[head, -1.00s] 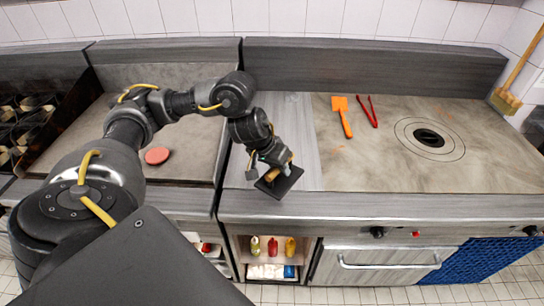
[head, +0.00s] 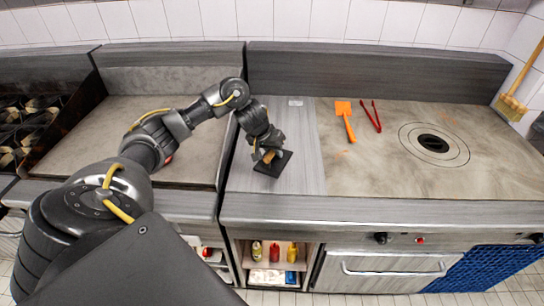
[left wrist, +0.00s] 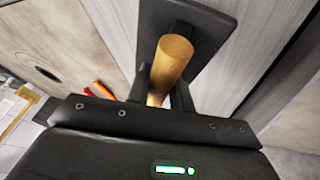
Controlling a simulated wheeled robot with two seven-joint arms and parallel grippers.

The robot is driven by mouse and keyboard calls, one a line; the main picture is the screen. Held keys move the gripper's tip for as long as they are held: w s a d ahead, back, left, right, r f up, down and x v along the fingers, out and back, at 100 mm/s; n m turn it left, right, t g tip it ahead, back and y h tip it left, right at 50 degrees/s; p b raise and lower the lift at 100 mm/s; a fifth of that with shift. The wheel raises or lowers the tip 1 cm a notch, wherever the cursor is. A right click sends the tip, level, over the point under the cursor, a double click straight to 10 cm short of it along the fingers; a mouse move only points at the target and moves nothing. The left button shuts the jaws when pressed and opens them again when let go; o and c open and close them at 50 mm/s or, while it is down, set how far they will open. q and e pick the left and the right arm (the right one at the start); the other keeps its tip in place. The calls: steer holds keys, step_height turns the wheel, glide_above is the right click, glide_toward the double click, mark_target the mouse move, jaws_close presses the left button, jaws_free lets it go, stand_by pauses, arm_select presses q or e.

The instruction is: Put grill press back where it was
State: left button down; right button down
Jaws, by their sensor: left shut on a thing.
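The grill press is a dark square plate (head: 273,164) with a wooden handle (left wrist: 171,62). My left gripper (head: 265,155) is shut on the wooden handle, and in the left wrist view the two fingers (left wrist: 160,88) sit on either side of it. The plate is over the grey strip of counter (head: 295,135) between the two cooking surfaces. I cannot tell whether the plate touches the counter or hangs just above it. My right gripper does not show.
An orange spatula (head: 344,118) and red tongs (head: 371,117) lie on the right cooking surface (head: 390,170), left of a round burner plate (head: 433,143). A reddish patty (head: 169,160) on the left surface is mostly hidden by my arm. Bottles (head: 274,252) stand on a shelf below.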

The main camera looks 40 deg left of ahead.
mark_target(274, 160)
arm_select(q)
steer(key=shift+w+a+f+b, duration=0.2)
steer(key=shift+w+a+f, duration=0.1)
steer(key=shift+w+f, duration=0.25)
steer(key=shift+w+a+f+b, duration=0.2)
steer(key=shift+w+a+f, duration=0.1)
steer(key=shift+f, duration=0.35)
steer(key=shift+w+a+f+b, duration=0.25)
steer(key=shift+w+f, duration=0.2)
steer(key=shift+f, duration=0.15)
steer(key=shift+f, duration=0.25)
steer(key=shift+w+a+f, duration=0.1)
steer(key=shift+f, duration=0.7)
steer(key=shift+w+a+f, duration=0.1)
steer(key=shift+f, duration=0.7)
steer(key=shift+d, duration=0.1)
steer(key=c, duration=1.6)
jaws_free()
steer(key=shift+s+f, duration=0.1)
steer(key=shift+f, duration=0.1)
steer(key=shift+c, duration=0.2)
steer(key=o, duration=0.4)
steer(key=shift+r, duration=0.1)
